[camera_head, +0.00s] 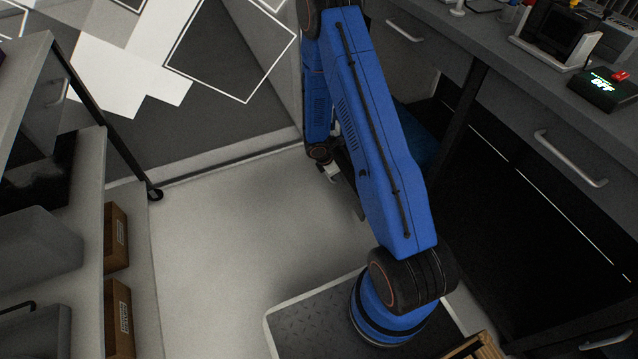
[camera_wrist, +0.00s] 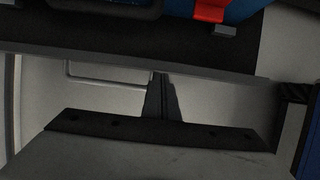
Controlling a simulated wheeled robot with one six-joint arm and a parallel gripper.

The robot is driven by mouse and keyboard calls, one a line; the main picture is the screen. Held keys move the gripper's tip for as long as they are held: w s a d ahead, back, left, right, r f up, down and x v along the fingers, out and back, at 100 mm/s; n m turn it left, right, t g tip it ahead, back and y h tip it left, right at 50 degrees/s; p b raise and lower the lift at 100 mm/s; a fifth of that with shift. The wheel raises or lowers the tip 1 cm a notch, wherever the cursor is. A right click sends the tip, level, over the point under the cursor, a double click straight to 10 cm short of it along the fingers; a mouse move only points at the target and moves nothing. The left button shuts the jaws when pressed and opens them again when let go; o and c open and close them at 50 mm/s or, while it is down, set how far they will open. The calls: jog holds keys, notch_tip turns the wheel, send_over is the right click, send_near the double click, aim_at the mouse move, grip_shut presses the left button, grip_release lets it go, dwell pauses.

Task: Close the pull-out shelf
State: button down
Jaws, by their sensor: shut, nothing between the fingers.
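My gripper (camera_wrist: 160,76) is shut and empty in the wrist view. Its dark fingertips point at the light grey front edge of a dark shelf, which I take for the pull-out shelf (camera_wrist: 130,59). The tips look very close to that edge; I cannot tell whether they touch it. A blue item and a red piece lie on the shelf. In the head view my blue arm reaches down toward the far end of the workbench and hides most of my gripper and the shelf. A blue surface shows just right of the arm, under the bench.
The workbench (camera_head: 505,85) runs along the right, with devices on top and a drawer handle (camera_head: 570,158) on its front. A shelving rack (camera_head: 125,165) with brown boxes stands at left. The pale floor (camera_head: 215,230) between them is clear.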

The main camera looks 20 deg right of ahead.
jog(key=d, duration=2.5)
jog(key=shift+d, duration=0.7)
